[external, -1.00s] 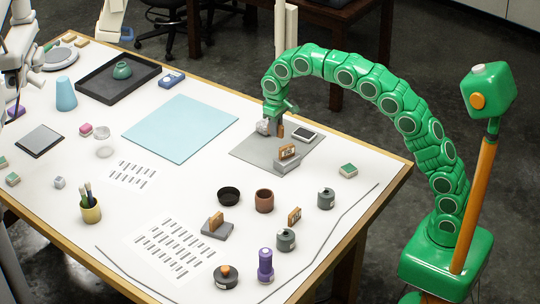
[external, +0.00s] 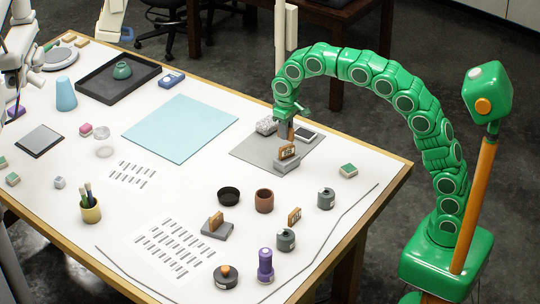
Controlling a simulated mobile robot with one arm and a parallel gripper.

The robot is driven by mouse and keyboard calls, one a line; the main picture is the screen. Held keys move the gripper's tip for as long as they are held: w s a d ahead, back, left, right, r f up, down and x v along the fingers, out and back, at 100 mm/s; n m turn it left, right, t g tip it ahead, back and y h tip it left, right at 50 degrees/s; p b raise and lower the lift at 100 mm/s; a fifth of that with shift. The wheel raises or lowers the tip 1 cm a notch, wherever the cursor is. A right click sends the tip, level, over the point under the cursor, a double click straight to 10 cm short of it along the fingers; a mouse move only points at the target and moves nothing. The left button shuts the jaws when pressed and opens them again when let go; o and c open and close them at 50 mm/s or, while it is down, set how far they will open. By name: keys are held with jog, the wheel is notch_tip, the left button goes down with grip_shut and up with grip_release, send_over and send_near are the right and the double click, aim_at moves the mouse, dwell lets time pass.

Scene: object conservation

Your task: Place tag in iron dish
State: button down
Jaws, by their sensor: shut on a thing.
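My gripper (external: 287,120) points down over the grey mat (external: 252,149). It is shut on a small brown thing (external: 290,133), too small and partly hidden to tell if it is a tag. Just in front of it, an orange-brown tag (external: 288,151) stands upright in a grey holder (external: 287,164) on the mat. Other orange-brown tags are the one (external: 216,219) in a second grey holder (external: 217,230) and one (external: 294,215) beside a grey canister. A round dark dish (external: 229,196), perhaps the iron dish, sits nearer the front, well away from my gripper.
A speckled grey block (external: 266,126) and a dark-faced device (external: 306,134) lie close to my gripper. A brown cup (external: 264,200), grey canisters (external: 326,198) and a purple bottle (external: 265,265) stand near the dish. A blue mat (external: 180,128) lies flat to the left.

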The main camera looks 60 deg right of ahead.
jog(key=s+a+r, duration=0.1)
jog(key=s+a, duration=0.2)
jog(key=a, duration=0.6)
jog(key=s+a+r, duration=0.1)
jog(key=s+a, duration=0.2)
jog(key=a, duration=0.6)
send_over(229, 199)
jog(key=shift+s+d+f, duration=0.1)
jog(key=shift+f, duration=4.55)
jog(key=shift+f, duration=1.75)
jog(key=shift+f, duration=0.35)
jog(key=c, duration=1.1)
grip_release()
jog(key=shift+o, duration=0.2)
jog(key=shift+r, duration=0.15)
